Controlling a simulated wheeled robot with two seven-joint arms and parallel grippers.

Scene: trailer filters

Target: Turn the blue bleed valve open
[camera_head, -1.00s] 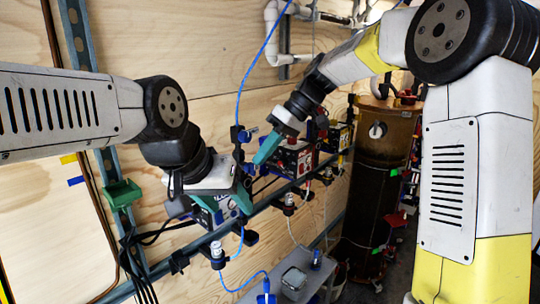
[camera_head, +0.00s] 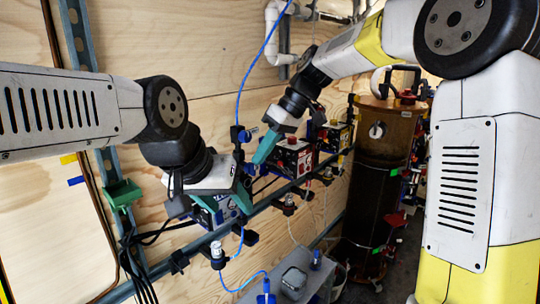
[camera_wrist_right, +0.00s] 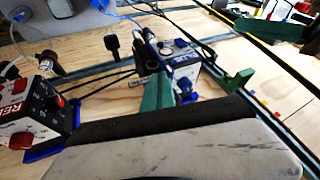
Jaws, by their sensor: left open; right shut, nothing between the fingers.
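A small blue valve handle (camera_head: 250,133) sits on a black fitting on the plywood wall, where a blue tube comes down; I take it for the bleed valve. My right gripper (camera_head: 259,158) is shut and empty, its teal fingers just below and right of that handle; I cannot tell if they touch it. Its teal fingers (camera_wrist_right: 162,85) also show in the right wrist view. My left gripper (camera_head: 240,190) is open at the blue-labelled filter box (camera_head: 220,210), partly hiding it.
A red-labelled box (camera_head: 293,160) stands on the rail right of my right gripper, and another box (camera_head: 335,135) beyond it. A brown tank (camera_head: 378,190) stands at the right. A green holder (camera_head: 122,193) and black cables hang at the left.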

